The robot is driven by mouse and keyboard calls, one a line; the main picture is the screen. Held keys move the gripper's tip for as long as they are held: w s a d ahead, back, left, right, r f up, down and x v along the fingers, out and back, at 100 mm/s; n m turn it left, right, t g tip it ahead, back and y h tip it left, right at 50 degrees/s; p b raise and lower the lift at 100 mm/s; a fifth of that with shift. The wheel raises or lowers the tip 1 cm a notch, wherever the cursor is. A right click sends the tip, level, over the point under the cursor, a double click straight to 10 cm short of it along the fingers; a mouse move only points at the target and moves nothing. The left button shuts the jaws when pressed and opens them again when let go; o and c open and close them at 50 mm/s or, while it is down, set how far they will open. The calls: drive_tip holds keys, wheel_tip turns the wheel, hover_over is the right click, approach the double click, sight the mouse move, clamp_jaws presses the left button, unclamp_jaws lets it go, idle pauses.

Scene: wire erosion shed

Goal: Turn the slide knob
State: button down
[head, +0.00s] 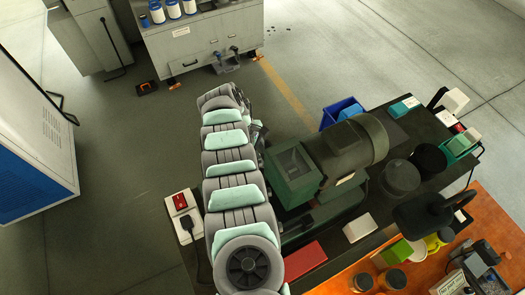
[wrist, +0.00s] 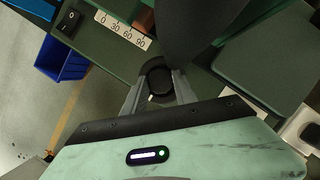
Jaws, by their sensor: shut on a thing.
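The slide knob (wrist: 157,76) is a dark round knob in the middle of the wrist view. My gripper (wrist: 160,90) is shut on it, with one grey finger on each side. A white scale plate (wrist: 123,30) marked 0, 30, 60, 90 sits just beyond the knob on the green machine.
A black rocker switch (wrist: 68,22) is left of the scale. A dark tapered part (wrist: 200,25) hangs close to the knob. A blue bin (head: 340,112) stands at the bench's far edge. A red box (head: 304,260) and a white box (head: 359,227) lie near the machine.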

idle(0.3)
drive_tip(key=c, duration=1)
unclamp_jaws()
drive_tip(key=b+v, duration=0.2)
drive_tip(key=v, duration=0.8)
drive_tip(key=shift+a+r, duration=0.2)
drive_tip(key=shift+r, duration=0.15)
